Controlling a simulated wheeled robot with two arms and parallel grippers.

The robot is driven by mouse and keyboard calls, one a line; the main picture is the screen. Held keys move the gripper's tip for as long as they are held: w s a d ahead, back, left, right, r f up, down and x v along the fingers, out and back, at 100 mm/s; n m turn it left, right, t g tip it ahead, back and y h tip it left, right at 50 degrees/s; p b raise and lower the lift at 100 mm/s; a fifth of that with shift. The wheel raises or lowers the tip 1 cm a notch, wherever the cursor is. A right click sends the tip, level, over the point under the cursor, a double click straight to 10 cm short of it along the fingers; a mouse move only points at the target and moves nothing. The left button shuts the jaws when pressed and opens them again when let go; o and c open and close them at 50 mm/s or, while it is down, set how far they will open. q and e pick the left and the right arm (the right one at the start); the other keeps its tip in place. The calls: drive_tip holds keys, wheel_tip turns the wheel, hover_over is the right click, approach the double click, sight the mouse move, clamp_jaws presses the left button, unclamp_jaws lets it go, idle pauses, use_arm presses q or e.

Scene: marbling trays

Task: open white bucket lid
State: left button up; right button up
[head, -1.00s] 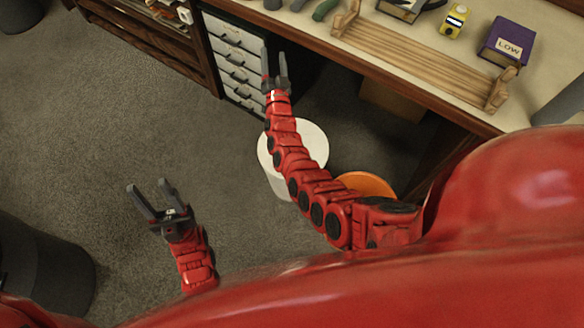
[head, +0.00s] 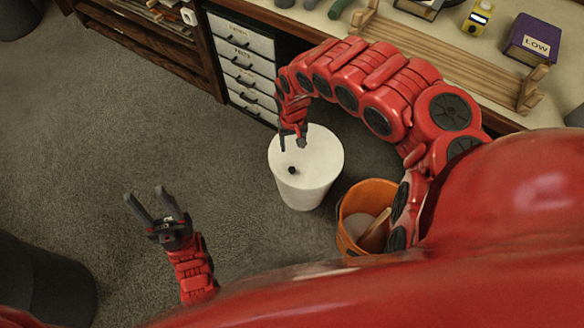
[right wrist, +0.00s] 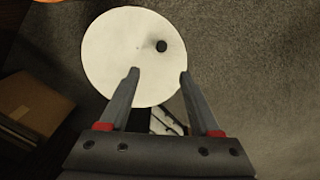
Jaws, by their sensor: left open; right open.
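The white bucket (head: 307,190) stands on the carpet with its flat round lid (head: 318,160) on top. A small dark knob (head: 292,170) sits off-centre on the lid. In the right wrist view the lid (right wrist: 115,60) fills the upper middle, with the knob (right wrist: 161,46) beyond the fingertips. My right gripper (head: 292,146) is open and empty, pointing down over the lid's far edge; its fingers (right wrist: 158,75) are apart and do not hold the knob. My left gripper (head: 154,203) is open and empty over the carpet at the left.
An orange bucket (head: 346,232) with things in it stands right of the white bucket. A drawer unit (head: 243,62) and a desk with a wooden rack (head: 435,50) are behind. A dark bin (head: 45,275) stands at lower left. The carpet left of the bucket is clear.

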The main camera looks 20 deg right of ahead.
wheel_tip(320, 180, down, 16)
drive_tip(key=b, duration=0.5)
drive_tip(key=shift+w+a+f, duration=0.15)
drive_tip(key=shift+f, duration=0.05)
clamp_jaws()
idle(1.1)
